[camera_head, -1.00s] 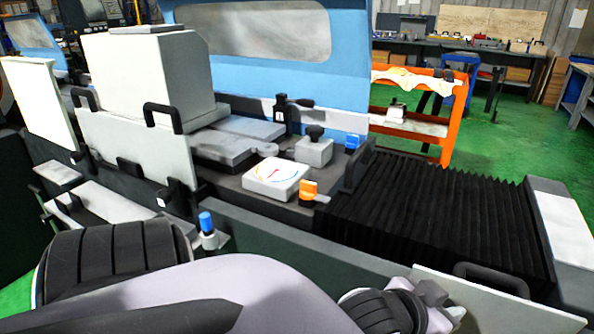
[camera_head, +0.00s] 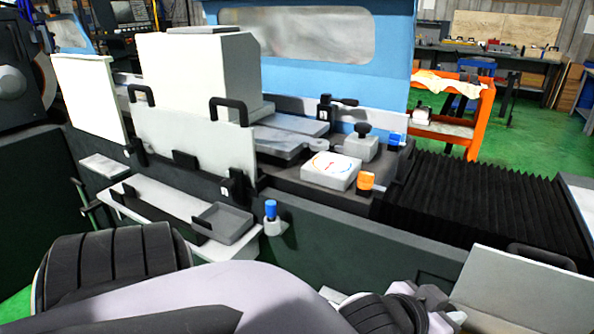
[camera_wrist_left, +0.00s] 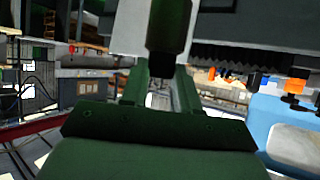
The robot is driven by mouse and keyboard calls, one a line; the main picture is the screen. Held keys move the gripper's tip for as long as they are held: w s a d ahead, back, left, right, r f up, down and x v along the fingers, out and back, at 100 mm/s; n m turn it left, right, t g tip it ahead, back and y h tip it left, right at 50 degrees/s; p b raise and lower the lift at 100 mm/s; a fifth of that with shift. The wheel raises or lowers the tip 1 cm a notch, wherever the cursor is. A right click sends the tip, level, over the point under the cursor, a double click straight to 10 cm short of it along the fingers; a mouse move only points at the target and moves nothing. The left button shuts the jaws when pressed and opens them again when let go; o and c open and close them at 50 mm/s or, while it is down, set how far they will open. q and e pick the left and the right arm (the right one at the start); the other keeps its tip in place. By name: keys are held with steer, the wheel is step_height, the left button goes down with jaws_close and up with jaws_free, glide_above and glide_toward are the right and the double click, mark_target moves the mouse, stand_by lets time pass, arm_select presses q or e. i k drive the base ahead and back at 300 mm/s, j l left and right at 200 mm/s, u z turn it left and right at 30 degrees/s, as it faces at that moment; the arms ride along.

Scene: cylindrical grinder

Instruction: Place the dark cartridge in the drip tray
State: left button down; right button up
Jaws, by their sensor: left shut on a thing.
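My left gripper (camera_wrist_left: 160,82) shows dark green in the left wrist view, its two fingers shut on a dark, roughly cylindrical thing, seemingly the dark cartridge (camera_wrist_left: 169,38). In the head view my left arm crosses the bottom from the left, and its fingers and the cartridge cannot be made out. A shallow grey tray (camera_head: 236,230), seemingly the drip tray, sits on a pale ledge at the front of the grinder, left of centre. No contents show in it. The held cartridge is apart from this tray. My right gripper is in neither view.
A blue-topped knob (camera_head: 270,211) stands just right of the tray. A white upright guard plate (camera_head: 190,145) rises behind the ledge. A dial box (camera_head: 331,171) and orange knob (camera_head: 366,182) sit on the machine bed. Black bellows (camera_head: 480,200) and a pale panel (camera_head: 520,295) are at right.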

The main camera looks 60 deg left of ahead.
mark_target(217, 223)
steer(key=k+j+u, duration=0.1)
steer(key=u, duration=1.9)
steer(key=i+u, duration=0.2)
steer(key=i, duration=0.8)
